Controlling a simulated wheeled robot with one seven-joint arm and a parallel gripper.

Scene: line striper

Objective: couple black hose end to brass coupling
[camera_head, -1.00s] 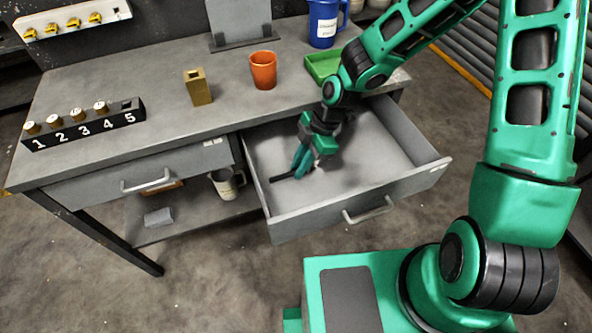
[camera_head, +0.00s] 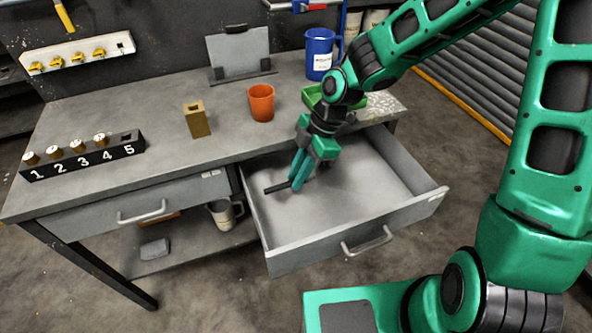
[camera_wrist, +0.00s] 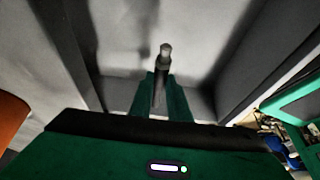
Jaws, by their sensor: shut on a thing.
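My gripper (camera_head: 296,184) is inside the open drawer, shut on a slim black rod-like piece (camera_head: 276,188), which seems to be the black hose end. The piece sticks out to the left of the fingers, nearly level, and appears to be above the drawer floor. In the wrist view the piece (camera_wrist: 163,62) stands between the green fingers (camera_wrist: 160,92) and has a paler grey tip. A brass block (camera_head: 197,119) with a dark hole in its top stands upright on the workbench, apart from my gripper; I cannot tell whether it is the brass coupling.
The open drawer (camera_head: 350,225) has raised walls around my gripper. On the bench (camera_head: 160,105) are an orange cup (camera_head: 261,103), a green tray (camera_head: 372,106), a blue jug (camera_head: 319,54) and a numbered rack (camera_head: 85,160) with slot 5 empty. The bench front is fairly clear.

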